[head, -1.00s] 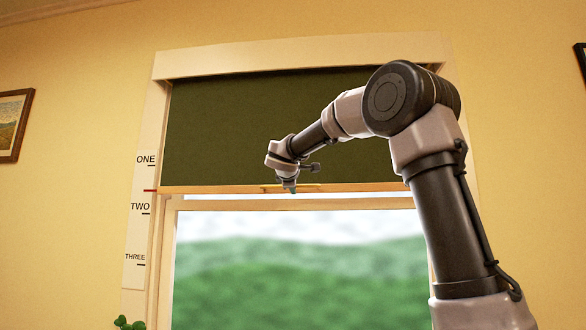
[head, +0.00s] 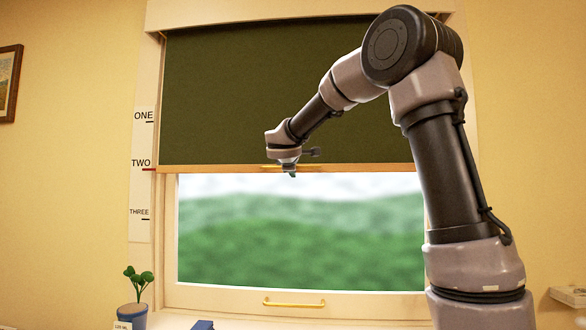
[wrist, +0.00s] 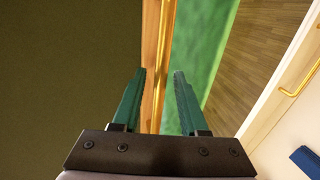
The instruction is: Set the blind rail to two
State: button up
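The dark green blind (head: 230,95) hangs over the upper part of the window, with a wooden rail (head: 370,168) along its lower edge. A red pointer (head: 149,169) at the rail's left end lies level with the tick under TWO on the scale (head: 140,190). My gripper (head: 291,173) is at the rail's brass handle (head: 268,166). In the wrist view, the two green fingers of my gripper (wrist: 160,95) stand apart on either side of the brass handle (wrist: 158,60), with gaps showing beside it.
The lower window pane is uncovered, with a second brass handle (head: 294,303) on its bottom frame. A potted plant (head: 133,315) and a blue object (head: 203,325) are below the window. A picture frame (head: 9,82) hangs at left.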

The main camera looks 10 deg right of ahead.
jog(key=shift+s, duration=0.1)
jog(key=v, duration=1)
jog(key=shift+s, duration=0.3)
jog(key=shift+a, duration=0.1)
jog(key=s+d+f+m+g, duration=0.6)
jog(key=s+d+f+m, duration=0.3)
jog(key=s+d, duration=0.4)
jog(key=s+a+f+m+y, duration=0.2)
jog(key=s+f+m+y, duration=0.1)
jog(key=s, duration=0.5)
jog(key=s+a+f+m+g+y, duration=0.1)
jog(key=s+a+f+m+y, duration=0.2)
jog(key=s+f+m, duration=0.3)
jog(key=shift+s+f+m+g+y, duration=0.35)
jog(key=shift+s+f, duration=0.3)
jog(key=shift+s, duration=0.75)
